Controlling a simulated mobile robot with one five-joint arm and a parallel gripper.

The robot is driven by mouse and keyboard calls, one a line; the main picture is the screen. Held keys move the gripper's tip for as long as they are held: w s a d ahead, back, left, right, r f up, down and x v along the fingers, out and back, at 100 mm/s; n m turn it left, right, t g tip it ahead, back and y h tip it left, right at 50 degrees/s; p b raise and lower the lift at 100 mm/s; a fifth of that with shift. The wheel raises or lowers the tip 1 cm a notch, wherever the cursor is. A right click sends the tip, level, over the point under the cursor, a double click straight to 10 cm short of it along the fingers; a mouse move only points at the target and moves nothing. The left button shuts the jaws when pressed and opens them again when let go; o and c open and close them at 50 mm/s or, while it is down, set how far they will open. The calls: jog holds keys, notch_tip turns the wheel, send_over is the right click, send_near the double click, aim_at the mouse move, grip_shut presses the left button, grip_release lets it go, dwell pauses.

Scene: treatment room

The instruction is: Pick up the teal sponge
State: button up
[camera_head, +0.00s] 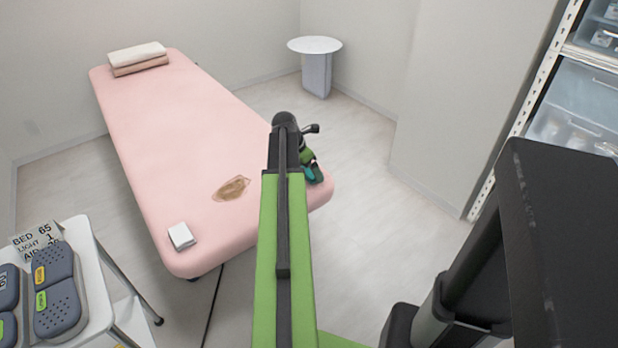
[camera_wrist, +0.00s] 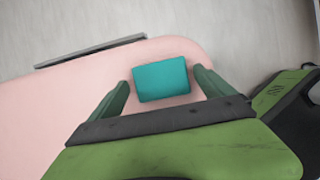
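The teal sponge (camera_wrist: 162,79) is a rectangular block on the pink treatment bed (camera_wrist: 40,118), near the bed's rounded corner in the wrist view. My gripper (camera_wrist: 160,82) is open, with one dark green finger on each side of the sponge. A narrow pink gap shows between the sponge and each finger, so they look apart. The height of the fingertips over the bed is hard to tell. In the head view my arm and gripper (camera_head: 313,174) hide most of the sponge at the bed's right edge, and only a bit of teal shows.
A brown stain patch (camera_head: 232,188) and a small white folded cloth (camera_head: 181,236) lie on the bed. Folded towels (camera_head: 137,57) are at its far end.

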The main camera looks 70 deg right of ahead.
aim_at(309, 171)
jog(key=c, duration=1.1)
jog(key=shift+r, duration=0.1)
jog(key=shift+c, duration=0.2)
notch_tip(309, 171, up, 4)
jog(key=p, duration=0.4)
jog(key=shift+r+p, duration=0.2)
jog(key=shift+p, duration=0.1)
jog(key=s+a+r+p, duration=0.4)
jog(key=s+r+p, duration=0.2)
jog(key=s, duration=0.5)
jog(key=shift+a+r, duration=0.2)
jog(key=shift+w, duration=0.1)
